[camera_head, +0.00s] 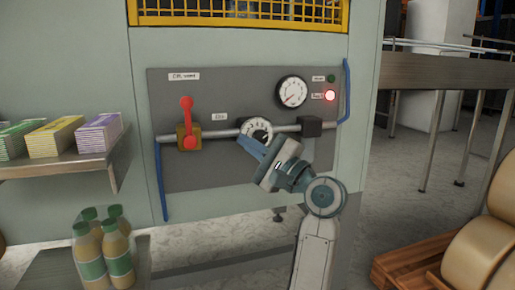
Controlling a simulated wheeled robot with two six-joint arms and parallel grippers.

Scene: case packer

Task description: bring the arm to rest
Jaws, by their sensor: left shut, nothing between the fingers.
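My left arm (318,235) rises from the bottom of the head view, right of the middle, and bends toward the grey control panel (215,90). My left gripper (243,141) is shut and empty. Its blue fingers point up and left, at the lower edge of a white dial (258,126) on the panel's pipe. The fingers overlap the dial's lower edge in the picture; I cannot tell whether they touch it. My right gripper is not in view.
A red lever (187,115) stands upright on the panel, left of the dial. A round gauge (292,91) and a lit red lamp (330,96) are at upper right. Boxes (53,137) and bottles (118,250) stand at left. A wooden pallet (405,265) with rolls is at lower right.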

